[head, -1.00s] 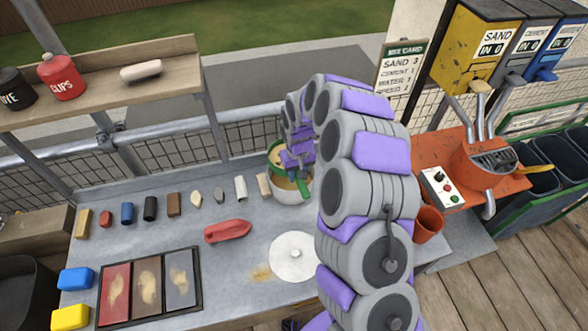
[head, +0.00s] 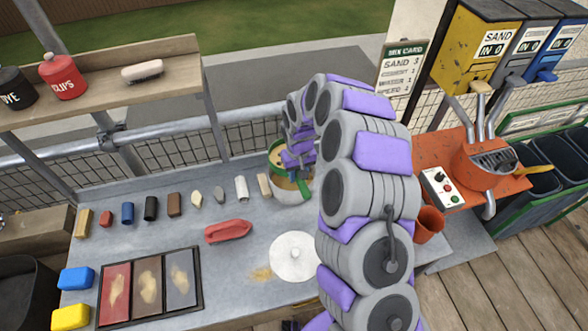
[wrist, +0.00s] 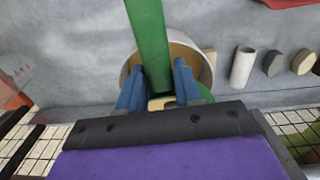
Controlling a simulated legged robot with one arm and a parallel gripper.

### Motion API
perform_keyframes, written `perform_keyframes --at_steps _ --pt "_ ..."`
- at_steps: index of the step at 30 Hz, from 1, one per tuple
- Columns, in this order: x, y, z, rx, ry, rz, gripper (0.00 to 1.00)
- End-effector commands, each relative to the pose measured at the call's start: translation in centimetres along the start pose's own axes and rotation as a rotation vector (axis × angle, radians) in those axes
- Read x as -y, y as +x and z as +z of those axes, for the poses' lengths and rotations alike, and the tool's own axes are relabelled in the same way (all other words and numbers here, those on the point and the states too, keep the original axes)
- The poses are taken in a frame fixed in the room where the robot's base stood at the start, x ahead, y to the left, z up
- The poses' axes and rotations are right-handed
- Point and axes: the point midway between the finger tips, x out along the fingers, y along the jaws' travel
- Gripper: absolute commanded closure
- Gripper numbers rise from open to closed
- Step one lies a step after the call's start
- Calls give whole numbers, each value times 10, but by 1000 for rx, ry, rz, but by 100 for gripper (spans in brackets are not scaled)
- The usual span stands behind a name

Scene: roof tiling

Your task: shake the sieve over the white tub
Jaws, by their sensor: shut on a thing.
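The green sieve (head: 275,150) is at the back of the grey bench, over the white tub (head: 291,197). Its green handle (head: 304,189) also shows in the wrist view (wrist: 150,45), running up between my blue fingers. My gripper (wrist: 157,82) is shut on the handle. In the wrist view the round tub (wrist: 207,66) lies behind the handle and fingers. My arm hides part of the sieve in the head view, so I cannot see clearly what is in it.
Small samples, including a white cylinder (head: 241,188), stand in a row left of the tub. A red float (head: 228,231) and a white disc (head: 294,256) lie in front. An orange pot (head: 429,222) is right of my arm. A shelf (head: 100,85) hangs at the back left.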

Motion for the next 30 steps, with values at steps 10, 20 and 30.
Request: perform_keyframes --at_steps 10,20,30 --pt "0 -2 13 0 0 1 100" --pt "2 0 28 -3 -1 1 100" --pt "0 0 0 0 1 1 100"
